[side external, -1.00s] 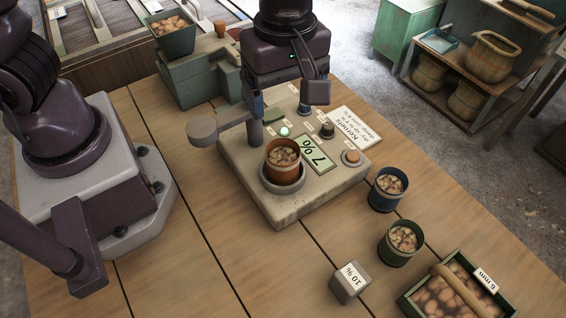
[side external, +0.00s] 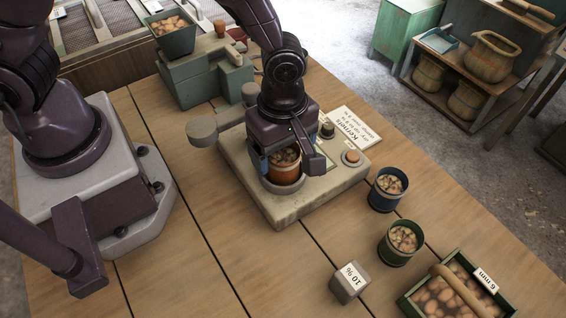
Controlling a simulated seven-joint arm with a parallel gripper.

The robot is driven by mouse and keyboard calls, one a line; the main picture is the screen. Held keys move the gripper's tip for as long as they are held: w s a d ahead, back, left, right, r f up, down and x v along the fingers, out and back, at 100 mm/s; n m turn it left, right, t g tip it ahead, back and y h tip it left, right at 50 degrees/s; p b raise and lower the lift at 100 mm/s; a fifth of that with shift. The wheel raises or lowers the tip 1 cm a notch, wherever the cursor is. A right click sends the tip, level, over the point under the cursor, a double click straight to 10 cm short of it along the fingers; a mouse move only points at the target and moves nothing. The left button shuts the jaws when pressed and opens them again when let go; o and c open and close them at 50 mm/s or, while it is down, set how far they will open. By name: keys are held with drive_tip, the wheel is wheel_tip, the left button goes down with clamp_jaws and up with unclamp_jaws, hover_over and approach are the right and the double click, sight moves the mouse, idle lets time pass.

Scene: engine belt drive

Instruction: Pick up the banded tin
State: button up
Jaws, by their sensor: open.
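An orange-brown tin (side external: 285,170) filled with kernels stands upright in the round seat of the beige tester (side external: 281,213). My gripper (side external: 284,158) is low over this tin with its jaws open. One finger shows at the tin's left side, and contact cannot be told. The gripper body hides part of the tin's top and much of the tester's face. A blue tin (side external: 387,194) and a dark green tin (side external: 398,249), both with kernels, stand on the table to the right. I cannot clearly make out a band on any of the tins.
A grey block marked 10 % (side external: 349,284) and a green crate marked 6 mm (side external: 405,308) are at the front right. A green machine with a hopper (side external: 177,45) stands behind.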

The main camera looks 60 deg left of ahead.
drive_tip(key=shift+f, duration=0.75)
drive_tip(key=c, duration=1.1)
